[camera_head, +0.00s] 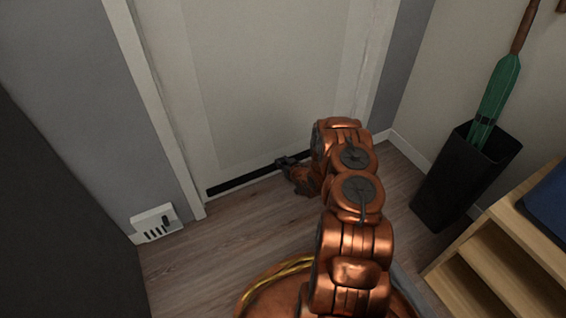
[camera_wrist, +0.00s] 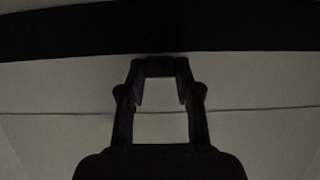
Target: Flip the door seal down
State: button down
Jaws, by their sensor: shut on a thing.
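The door seal is a long black strip (camera_head: 238,179) along the bottom of the pale door (camera_head: 262,75). In the wrist view it is a dark band (camera_wrist: 70,35) across the top of the picture. My gripper (camera_head: 283,162) is low at the door, in front of the strip. In the wrist view the fingertips of my gripper (camera_wrist: 160,69) are at the band's lower edge, shut on a small dark piece that seems to join the band. My arm hides the right part of the strip in the head view.
A white wall box with slots (camera_head: 157,225) is low at the left. A black bin (camera_head: 463,175) holding a green umbrella (camera_head: 497,95) stands at the right, beside a wooden shelf (camera_head: 500,262). Wooden floor (camera_head: 215,250) is clear before the door's left part.

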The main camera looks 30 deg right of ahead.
jog(key=shift+f, duration=0.1)
jog(key=shift+f+p, duration=0.3)
jog(key=shift+f, duration=1.35)
jog(key=shift+a, duration=0.1)
jog(key=c, duration=1.2)
grip_release()
jog(key=shift+s+f, duration=0.1)
jog(key=o, duration=0.4)
jog(key=shift+s+r, duration=0.3)
jog(key=shift+r, duration=0.05)
jog(key=d+v, duration=0.1)
jog(key=v, duration=1)
jog(key=shift+a, duration=0.45)
